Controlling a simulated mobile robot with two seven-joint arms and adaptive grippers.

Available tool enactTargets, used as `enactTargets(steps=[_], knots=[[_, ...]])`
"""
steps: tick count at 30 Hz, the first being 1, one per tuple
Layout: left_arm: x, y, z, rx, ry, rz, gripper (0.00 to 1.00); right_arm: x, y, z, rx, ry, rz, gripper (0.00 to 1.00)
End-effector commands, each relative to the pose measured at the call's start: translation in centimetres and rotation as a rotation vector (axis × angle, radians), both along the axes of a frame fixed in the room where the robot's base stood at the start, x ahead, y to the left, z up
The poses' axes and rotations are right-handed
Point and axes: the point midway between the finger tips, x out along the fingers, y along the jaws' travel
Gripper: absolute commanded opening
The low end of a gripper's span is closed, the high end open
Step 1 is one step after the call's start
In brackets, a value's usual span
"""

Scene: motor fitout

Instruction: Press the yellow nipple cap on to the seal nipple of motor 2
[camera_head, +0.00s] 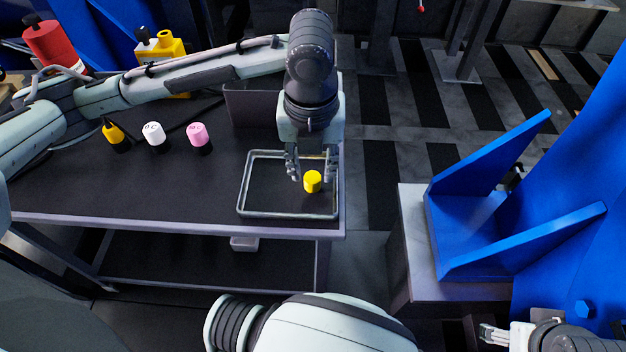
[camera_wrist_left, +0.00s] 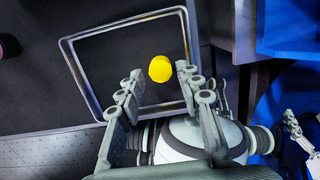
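The yellow nipple cap (camera_head: 312,182) is a small yellow cylinder in the right part of a shallow metal-rimmed tray (camera_head: 243,186) on the dark table. It also shows in the left wrist view (camera_wrist_left: 160,69). My left gripper (camera_head: 312,176) is open and points down over the tray, one finger on each side of the cap. In the left wrist view, gaps show between the cap and the fingertips. My right gripper (camera_head: 492,334) is at the bottom right edge, away from the table; its opening is unclear. I cannot make out motor 2 or its seal nipple.
Yellow (camera_head: 114,134), white (camera_head: 154,134) and pink (camera_head: 197,134) capped small bottles stand left of the tray. A red canister (camera_head: 46,42) and a yellow container (camera_head: 160,46) are behind my left arm. A large blue bracket (camera_head: 490,200) stands right, beyond a floor gap.

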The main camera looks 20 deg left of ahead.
Motion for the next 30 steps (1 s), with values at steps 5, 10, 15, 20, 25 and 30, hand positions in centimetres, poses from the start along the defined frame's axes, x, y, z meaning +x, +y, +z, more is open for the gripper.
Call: enactTargets(steps=[5, 10, 15, 20, 25, 30], knots=[[0.17, 0.1, -1.47, 0.0, 0.0, 0.002, 0.35, 0.36, 0.38, 0.46, 0.006, -0.026, 0.009, 0.66], [0.18, 0.07, -1.46, -0.001, -0.001, 0.002, 0.35, 0.38, 0.41, 0.52, 0.006, -0.027, 0.01, 0.66], [0.16, 0.06, -1.44, -0.001, 0.0, 0.002, 0.19, 0.39, 0.42, 0.51, 0.006, -0.027, 0.01, 0.66], [0.16, 0.06, -1.43, -0.001, 0.0, 0.001, 0.13, 0.38, 0.41, 0.5, 0.006, -0.027, 0.01, 0.66], [0.16, 0.05, -1.42, -0.001, 0.0, 0.001, 0.13, 0.38, 0.42, 0.49, 0.006, -0.027, 0.01, 0.66], [0.17, 0.04, -0.95, -0.001, -0.001, 0.001, 0.13, 0.35, 0.42, 0.59, 0.006, -0.025, 0.01, 0.66]])
